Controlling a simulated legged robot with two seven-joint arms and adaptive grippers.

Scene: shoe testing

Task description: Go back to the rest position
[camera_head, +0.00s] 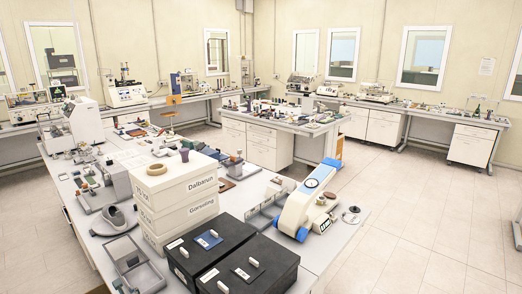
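Neither of my grippers shows in the head view, and no arm of mine can be made out. The task names no object. Below me is a cluttered lab table (336,232) with a pale top. On its near part stand two black cases (268,262) side by side. Behind them is a stack of white boxes (178,195) with printed labels. A white and blue device (308,200) stands to the right of the boxes, close to the table's right edge.
A small round stand (351,215) is at the table's right edge. Grey trays (137,263) lie at the left. A second table (258,143) stands behind, and benches (470,143) line the walls. The floor (420,225) to the right is clear.

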